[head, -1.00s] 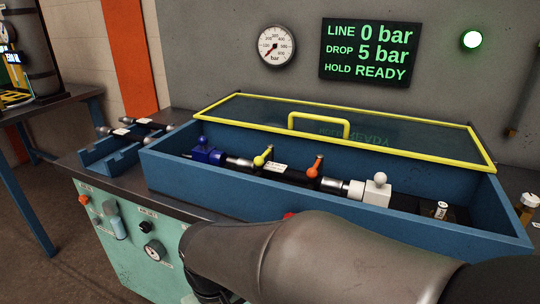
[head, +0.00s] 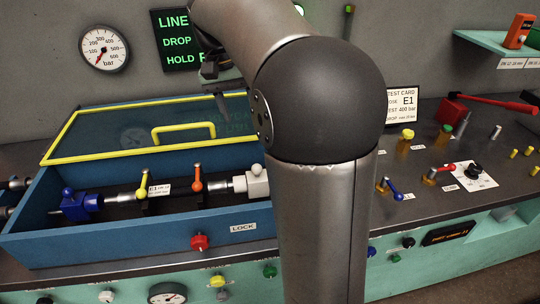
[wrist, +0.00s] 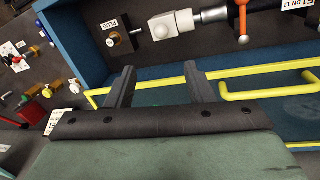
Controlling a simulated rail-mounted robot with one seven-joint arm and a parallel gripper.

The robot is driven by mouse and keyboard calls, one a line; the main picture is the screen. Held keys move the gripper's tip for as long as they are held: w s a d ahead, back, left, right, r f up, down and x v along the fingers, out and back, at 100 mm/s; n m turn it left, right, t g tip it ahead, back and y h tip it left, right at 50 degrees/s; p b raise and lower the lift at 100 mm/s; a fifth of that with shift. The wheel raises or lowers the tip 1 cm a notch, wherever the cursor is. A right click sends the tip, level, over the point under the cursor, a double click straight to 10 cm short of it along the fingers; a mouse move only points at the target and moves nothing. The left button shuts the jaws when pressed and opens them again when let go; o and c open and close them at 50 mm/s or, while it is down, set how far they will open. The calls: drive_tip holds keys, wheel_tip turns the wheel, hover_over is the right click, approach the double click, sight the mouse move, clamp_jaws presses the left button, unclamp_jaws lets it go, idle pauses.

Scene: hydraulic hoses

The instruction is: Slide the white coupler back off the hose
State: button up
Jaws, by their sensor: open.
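The white coupler (head: 257,182) sits at the right end of the hose (head: 218,185) inside the blue box. In the wrist view the white coupler (wrist: 170,25) joins the silver hose end (wrist: 210,16). The blue coupler (head: 76,204) is at the hose's left end. An orange-handled clamp (head: 197,177) and a yellow-handled clamp (head: 144,184) stand along the hose. My gripper (wrist: 158,75) is open and empty, its two fingers apart from the coupler. In the head view my arm covers the box's right end and most of the gripper.
The blue box (head: 140,228) has a raised clear lid with a yellow frame (head: 85,110) and handle (head: 183,132) behind the hose. A plug (wrist: 115,38) stands near the coupler. Valves with coloured handles (head: 394,188) and a test card (head: 402,105) are to the right.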

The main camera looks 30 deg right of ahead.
sight(255, 165)
drive_tip(key=f, duration=0.5)
drive_tip(key=s+d+f, duration=0.1)
drive_tip(key=f, duration=0.5)
drive_tip(key=d+f, duration=0.1)
drive_tip(key=f, duration=0.4)
drive_tip(key=shift+s+d+f, duration=0.2)
drive_tip(key=shift+s, duration=0.15)
